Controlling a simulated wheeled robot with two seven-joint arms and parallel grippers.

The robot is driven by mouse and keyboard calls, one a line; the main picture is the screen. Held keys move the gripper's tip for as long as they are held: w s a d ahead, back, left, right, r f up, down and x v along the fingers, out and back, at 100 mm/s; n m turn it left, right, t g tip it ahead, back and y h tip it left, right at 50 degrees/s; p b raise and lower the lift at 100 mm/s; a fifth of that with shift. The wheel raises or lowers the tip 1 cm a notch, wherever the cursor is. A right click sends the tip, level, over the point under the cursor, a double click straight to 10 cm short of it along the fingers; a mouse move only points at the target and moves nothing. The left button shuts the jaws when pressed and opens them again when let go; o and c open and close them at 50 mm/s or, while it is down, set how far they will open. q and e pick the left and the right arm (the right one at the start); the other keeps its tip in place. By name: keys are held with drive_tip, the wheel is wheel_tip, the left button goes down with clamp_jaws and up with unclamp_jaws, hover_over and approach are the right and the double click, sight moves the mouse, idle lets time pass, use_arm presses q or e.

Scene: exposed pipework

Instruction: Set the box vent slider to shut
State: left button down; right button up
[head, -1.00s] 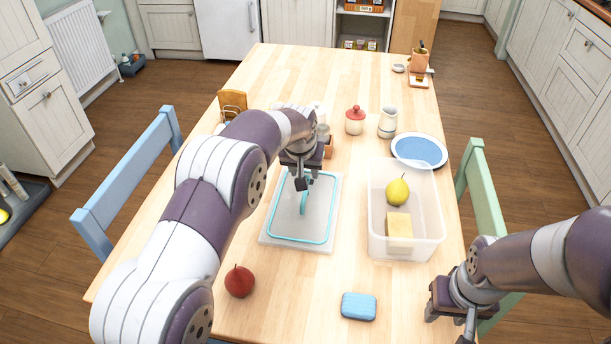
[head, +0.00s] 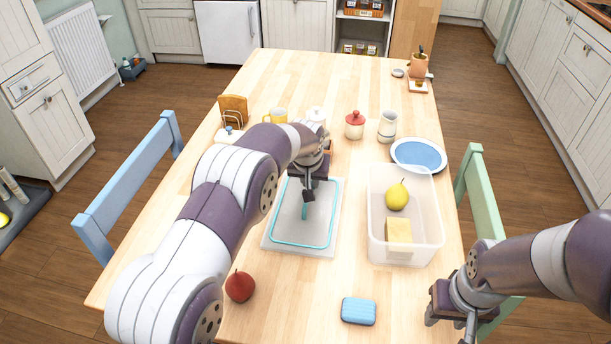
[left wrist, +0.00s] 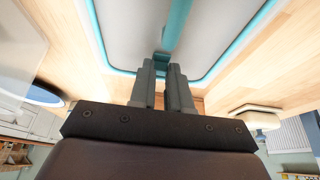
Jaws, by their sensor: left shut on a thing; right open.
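The box (head: 268,246) lies flat on the table, with a pale grey lid face and a teal rim. A narrow teal piece (head: 304,212), which looks like the vent slider, stands out on the lid under my left gripper (head: 308,197). In the left wrist view, the teal strip (left wrist: 176,22) runs down to the fingertips of my left gripper (left wrist: 162,68), which is shut on its end. The fingers hide part of it, and its exact position along the vent cannot be told. My right gripper (head: 452,326) is open and empty at the table's right front edge.
A clear bin (head: 407,252) with a pear (head: 397,195) and a yellow sponge (head: 398,231) stands right of the box. A red apple (head: 239,286) and a blue block (head: 358,311) lie in front. Jars and a yellow mug (head: 276,116) stand behind.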

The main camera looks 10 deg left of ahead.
use_arm(q)
drive_tip(key=c, duration=1)
unclamp_jaws()
drive_tip(key=shift+c, duration=0.2)
use_arm(e)
drive_tip(key=shift+r+p, duration=0.45)
drive_tip(key=shift+r, duration=0.1)
use_arm(q)
drive_tip(key=v, duration=1.2)
drive_tip(key=shift+r, duration=0.35)
drive_tip(key=shift+s+f, duration=0.1)
